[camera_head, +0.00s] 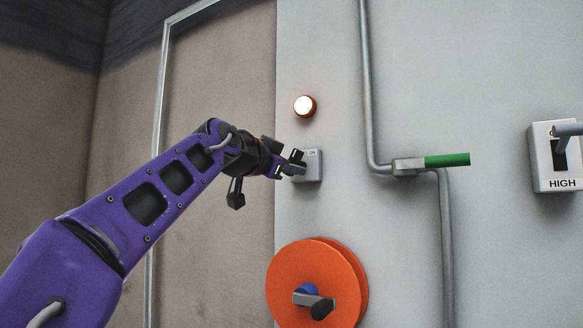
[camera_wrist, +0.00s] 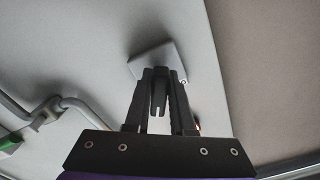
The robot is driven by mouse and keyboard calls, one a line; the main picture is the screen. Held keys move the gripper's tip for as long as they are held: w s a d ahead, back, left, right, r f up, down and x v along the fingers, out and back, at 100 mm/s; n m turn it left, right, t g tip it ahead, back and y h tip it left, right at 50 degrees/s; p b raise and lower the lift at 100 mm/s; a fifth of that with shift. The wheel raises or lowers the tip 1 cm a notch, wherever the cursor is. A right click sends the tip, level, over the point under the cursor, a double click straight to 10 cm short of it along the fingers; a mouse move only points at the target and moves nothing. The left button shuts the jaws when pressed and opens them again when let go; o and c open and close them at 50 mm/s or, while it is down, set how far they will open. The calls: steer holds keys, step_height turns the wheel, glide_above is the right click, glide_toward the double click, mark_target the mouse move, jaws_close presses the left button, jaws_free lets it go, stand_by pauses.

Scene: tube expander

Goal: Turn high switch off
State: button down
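The high switch (camera_head: 545,172) is a white box labelled HIGH on the grey wall at the right edge of the head view. Its grey lever (camera_head: 568,131) sticks out near the top and is cut off by the frame. My gripper (camera_head: 290,163) is far to the left of it, at another small grey switch box (camera_head: 312,165) with "ON" lettering. In the wrist view my gripper (camera_wrist: 161,88) has its fingers on either side of a dark lever-like piece (camera_wrist: 158,97), in front of that box (camera_wrist: 160,62). Whether the fingers grip it is unclear.
A lit round lamp (camera_head: 304,105) is above the small box. An orange wheel (camera_head: 308,285) with a handle is below. A pipe (camera_head: 368,80) with a green-handled valve (camera_head: 446,160) runs between my gripper and the high switch.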

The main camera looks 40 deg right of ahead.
stand_by(0.5)
steer(key=n, duration=0.5)
steer(key=shift+s+n, duration=0.15)
steer(key=shift+n, duration=0.15)
steer(key=n, duration=0.6)
steer(key=shift+s+d, duration=0.15)
steer(key=shift+s, duration=0.1)
steer(key=shift+n, duration=0.3)
steer(key=c, duration=0.8)
jaws_free()
steer(key=shift+o, duration=0.2)
